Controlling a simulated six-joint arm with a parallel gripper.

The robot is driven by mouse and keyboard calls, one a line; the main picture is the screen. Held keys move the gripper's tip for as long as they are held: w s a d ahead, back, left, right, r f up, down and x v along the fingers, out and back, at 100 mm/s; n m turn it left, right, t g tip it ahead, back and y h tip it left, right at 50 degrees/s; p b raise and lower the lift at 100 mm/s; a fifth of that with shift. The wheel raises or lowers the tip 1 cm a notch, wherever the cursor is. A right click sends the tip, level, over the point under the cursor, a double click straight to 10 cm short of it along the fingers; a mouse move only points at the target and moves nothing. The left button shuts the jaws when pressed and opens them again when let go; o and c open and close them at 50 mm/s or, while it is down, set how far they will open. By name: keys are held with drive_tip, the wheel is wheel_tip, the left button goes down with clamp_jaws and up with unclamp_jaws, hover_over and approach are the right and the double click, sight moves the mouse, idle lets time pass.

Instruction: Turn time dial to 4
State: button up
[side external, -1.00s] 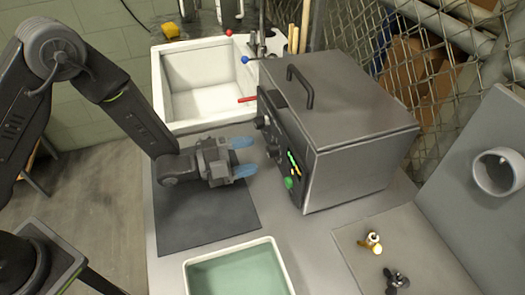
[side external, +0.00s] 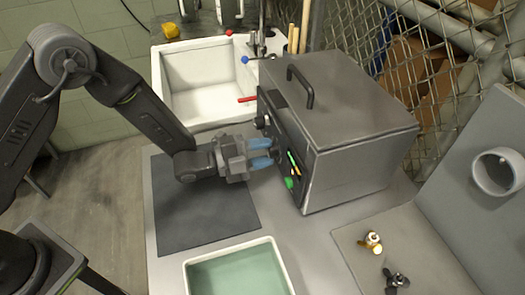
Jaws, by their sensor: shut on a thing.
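The grey box-shaped machine (side external: 350,125) with a black top handle stands right of centre, its dark control panel (side external: 286,135) facing left towards my arm. The panel carries a black knob (side external: 262,121) near its far end, lit bars and a green button (side external: 289,183). My gripper (side external: 268,153) is at the panel, its two blue fingertips shut on a dial. The fingers and the steep angle hide most of that dial, and its markings and setting cannot be read.
A white sink (side external: 205,85) with red and blue taps stands behind. A dark mat (side external: 200,215) lies under my gripper. A tray of greenish water (side external: 240,270) is in front. Two small propellers lie at right, near an upright grey plate with a ring (side external: 493,173). A mesh fence stands behind the machine.

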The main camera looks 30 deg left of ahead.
drive_tip(key=shift+c, duration=1.3)
drive_tip(key=shift+m, duration=0.8)
drive_tip(key=o, duration=0.9)
drive_tip(key=v, duration=1.4)
drive_tip(key=shift+r, duration=0.1)
